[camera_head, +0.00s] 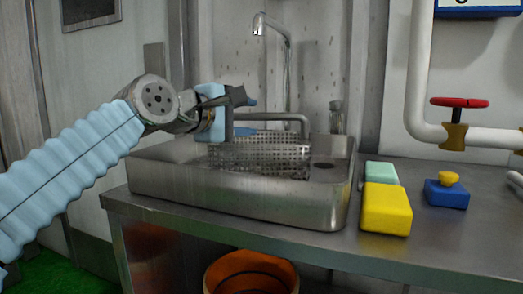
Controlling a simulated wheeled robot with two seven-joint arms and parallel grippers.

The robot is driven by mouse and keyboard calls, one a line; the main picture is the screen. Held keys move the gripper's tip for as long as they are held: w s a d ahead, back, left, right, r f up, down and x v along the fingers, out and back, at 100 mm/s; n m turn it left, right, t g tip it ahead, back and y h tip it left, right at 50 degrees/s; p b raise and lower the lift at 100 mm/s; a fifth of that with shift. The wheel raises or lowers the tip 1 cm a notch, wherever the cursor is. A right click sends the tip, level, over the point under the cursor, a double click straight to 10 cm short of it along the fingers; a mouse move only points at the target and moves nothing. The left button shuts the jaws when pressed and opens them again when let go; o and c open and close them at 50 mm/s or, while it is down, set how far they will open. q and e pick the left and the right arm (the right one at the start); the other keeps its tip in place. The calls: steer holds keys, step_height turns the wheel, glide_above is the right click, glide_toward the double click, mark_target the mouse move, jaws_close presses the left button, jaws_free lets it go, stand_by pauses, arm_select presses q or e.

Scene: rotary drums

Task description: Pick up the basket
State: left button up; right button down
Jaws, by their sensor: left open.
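The basket (262,155) is a perforated metal basket with a raised grey bar handle (285,117). It sits in the steel sink (250,205) in the middle of the view. My left gripper (238,113) is open above the basket's left part, close to the left end of the handle. I cannot tell whether a finger touches the handle. The gripper hides part of the basket's far left side. My right gripper is out of view.
A faucet (287,65) rises behind the basket. A yellow sponge (386,209), a green block (381,174) and a blue block with a yellow top (446,193) lie right of the sink on the steel counter (440,250). An orange bucket (250,274) stands below. A white pipe (420,70) is at right.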

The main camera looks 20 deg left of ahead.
mark_target(263, 116)
arm_select(q)
steer(key=x, duration=0.4)
steer(key=p+x, duration=0.1)
steer(key=x, duration=0.1)
steer(key=shift+w+d+r, duration=0.2)
steer(key=shift+w+d, duration=0.1)
steer(key=shift+d, duration=0.05)
jaws_close()
stand_by(1.1)
